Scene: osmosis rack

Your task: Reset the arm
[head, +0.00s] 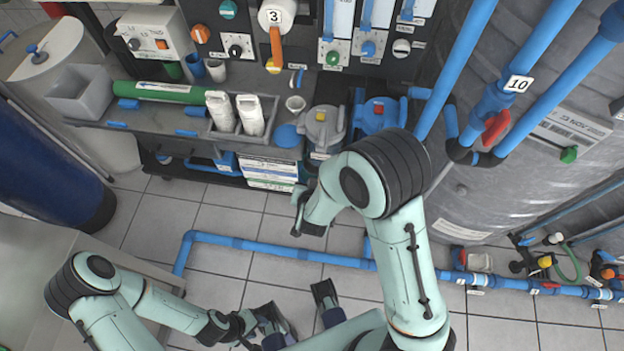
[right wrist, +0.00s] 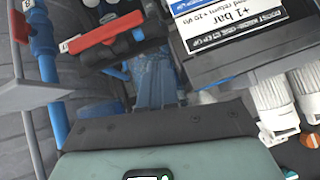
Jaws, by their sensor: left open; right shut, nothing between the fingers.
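My left arm comes in from the lower left in the head view. Its gripper (head: 300,312) is open and empty, its two dark fingers well apart above the tiled floor. My right arm rises from the bottom centre, bends at a high elbow and reaches down to the left. Its dark gripper end (head: 305,215) shows only in part, in front of the rack's lower edge. In the right wrist view the right gripper's bluish fingers (right wrist: 155,75) are together beyond the dark bar, with nothing seen between them. Neither gripper is seen holding anything.
The rack shelf (head: 200,127) holds a green cylinder (head: 155,91), two white cartridges (head: 250,115) and pump housings (head: 323,128). A grey tank (head: 530,150) stands right. A blue floor pipe (head: 300,255) crosses the tiles. A red-handled valve (right wrist: 98,36) is close in the right wrist view.

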